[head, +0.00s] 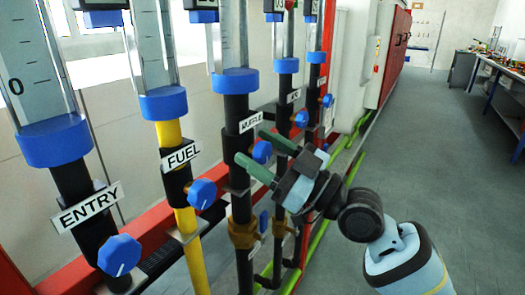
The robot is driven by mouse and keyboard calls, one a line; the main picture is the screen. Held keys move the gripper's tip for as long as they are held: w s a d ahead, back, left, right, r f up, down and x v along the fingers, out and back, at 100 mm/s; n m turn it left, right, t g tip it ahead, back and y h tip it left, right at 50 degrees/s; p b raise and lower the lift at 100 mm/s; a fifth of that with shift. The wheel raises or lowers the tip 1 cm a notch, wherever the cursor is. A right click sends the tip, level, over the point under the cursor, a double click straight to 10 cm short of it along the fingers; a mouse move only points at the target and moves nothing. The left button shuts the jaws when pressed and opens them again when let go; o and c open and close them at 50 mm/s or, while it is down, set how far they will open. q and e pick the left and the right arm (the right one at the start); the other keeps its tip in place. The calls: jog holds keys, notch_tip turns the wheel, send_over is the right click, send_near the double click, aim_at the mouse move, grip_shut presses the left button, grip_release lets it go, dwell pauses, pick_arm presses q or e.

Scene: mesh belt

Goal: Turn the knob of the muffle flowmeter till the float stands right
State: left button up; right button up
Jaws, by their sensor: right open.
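The muffle flowmeter (234,35) is the third tube from the left, with a blue collar at its foot and a MUFFLE label (250,122) on the black pipe below. Its blue knob (262,151) sits just under the label. My right gripper (250,146) is open, and its two green fingers show on either side of the knob. I cannot tell whether they touch it. No float shows in the part of the muffle tube in view; its top is cut off by the picture edge. My left gripper is not in view.
The ENTRY knob (119,255) and FUEL knob (202,193) stand to the left. Another blue knob (301,119) is close behind the muffle one. A red rail and green pipes run along the floor. The grey floor (430,170) at right is clear.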

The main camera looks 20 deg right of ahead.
aim_at(267, 157)
jog(key=b+v, duration=0.2)
jog(key=v, duration=0.4)
jog(key=shift+d+f, duration=0.1)
jog(key=shift+f, duration=0.2)
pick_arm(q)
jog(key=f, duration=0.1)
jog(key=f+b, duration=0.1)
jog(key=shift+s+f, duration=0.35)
pick_arm(e)
jog(key=shift+s+d, duration=0.5)
jog(key=shift+s, duration=0.1)
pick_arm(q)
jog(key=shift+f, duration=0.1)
